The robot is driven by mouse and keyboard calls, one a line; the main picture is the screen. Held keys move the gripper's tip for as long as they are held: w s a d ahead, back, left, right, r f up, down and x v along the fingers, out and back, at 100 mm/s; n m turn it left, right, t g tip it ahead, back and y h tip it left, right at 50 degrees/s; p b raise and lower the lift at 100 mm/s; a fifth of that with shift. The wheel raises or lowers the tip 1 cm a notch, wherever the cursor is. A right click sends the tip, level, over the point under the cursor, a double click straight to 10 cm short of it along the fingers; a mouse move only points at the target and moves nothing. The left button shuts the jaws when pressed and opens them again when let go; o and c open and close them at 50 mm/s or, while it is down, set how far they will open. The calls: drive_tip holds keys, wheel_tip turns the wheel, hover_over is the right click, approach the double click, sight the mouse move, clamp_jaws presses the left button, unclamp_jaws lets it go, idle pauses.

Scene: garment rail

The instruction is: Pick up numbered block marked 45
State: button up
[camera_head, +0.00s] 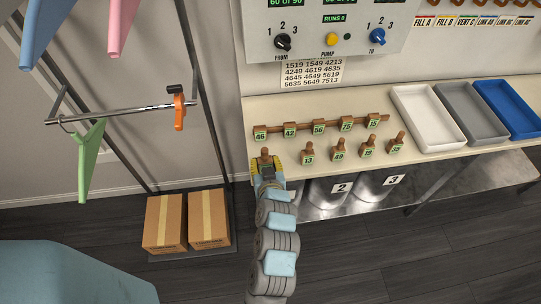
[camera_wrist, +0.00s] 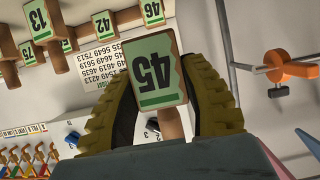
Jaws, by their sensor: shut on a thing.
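The wooden block marked 45 (camera_wrist: 156,70) has a green label, and shows upside down between the two yellow-black fingers of my gripper (camera_wrist: 165,105) in the wrist view. The fingers press on both its sides. In the head view my gripper (camera_head: 268,165) is at the left front edge of the counter, with the top of the block (camera_head: 266,154) showing between the fingers. Its number is hidden there. Whether the block still touches the counter cannot be told.
Blocks 13 (camera_head: 308,157), 48 (camera_head: 339,151) and others stand to the right. White (camera_head: 427,142), grey and blue trays lie at right. A control panel (camera_head: 325,30) is above.

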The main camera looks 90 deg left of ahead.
sight(259, 166)
drive_tip(key=d+r, duration=0.1)
drive_tip(key=s+d+p, duration=0.1)
drive_tip(key=shift+s+d+r, duration=0.2)
drive_tip(key=shift+d+r, duration=0.15)
drive_tip(key=shift+r, duration=0.05)
drive_tip(key=shift+s+d+r+p, duration=0.1)
drive_tip(key=shift+d+r+p, duration=0.15)
drive_tip(key=shift+p, duration=0.35)
drive_tip(key=shift+s+d+p, duration=0.25)
drive_tip(key=shift+d+p, duration=0.3)
